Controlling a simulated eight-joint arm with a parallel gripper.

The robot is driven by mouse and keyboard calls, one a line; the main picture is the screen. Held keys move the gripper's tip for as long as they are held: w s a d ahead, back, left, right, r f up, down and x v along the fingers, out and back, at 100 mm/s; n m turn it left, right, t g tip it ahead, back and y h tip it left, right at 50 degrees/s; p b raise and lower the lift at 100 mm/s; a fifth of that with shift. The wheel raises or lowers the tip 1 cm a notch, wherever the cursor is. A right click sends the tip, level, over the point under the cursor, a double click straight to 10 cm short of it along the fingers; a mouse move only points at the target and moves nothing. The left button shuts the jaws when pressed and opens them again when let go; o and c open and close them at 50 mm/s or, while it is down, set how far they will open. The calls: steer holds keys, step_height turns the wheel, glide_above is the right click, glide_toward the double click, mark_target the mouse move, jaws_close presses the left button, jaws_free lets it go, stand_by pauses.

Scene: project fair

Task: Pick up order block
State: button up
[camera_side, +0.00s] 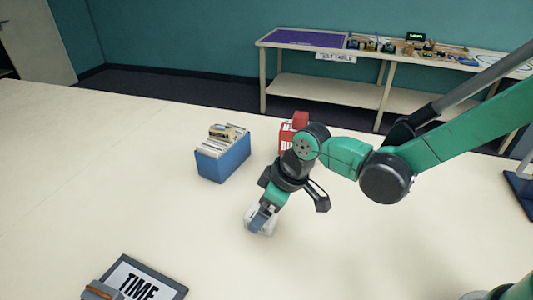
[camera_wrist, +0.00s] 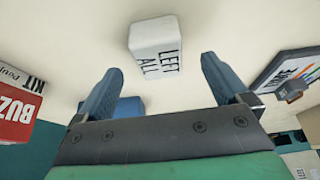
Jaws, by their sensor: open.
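I cannot tell there whether the fingers touch the block.
A red box (camera_wrist: 16,116) marked "BUZZ" and "KIT" stands behind my arm in the side view. A blue bin (camera_side: 225,166) of cards is left of my gripper. A dark-framed "TIME" board (camera_side: 160,275) lies in front. A test table (camera_side: 335,57) stands behind.

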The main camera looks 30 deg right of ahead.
steer(key=shift+x, duration=1.5)
steer(key=c, duration=1.4)
steer(key=shift+r, duration=0.1)
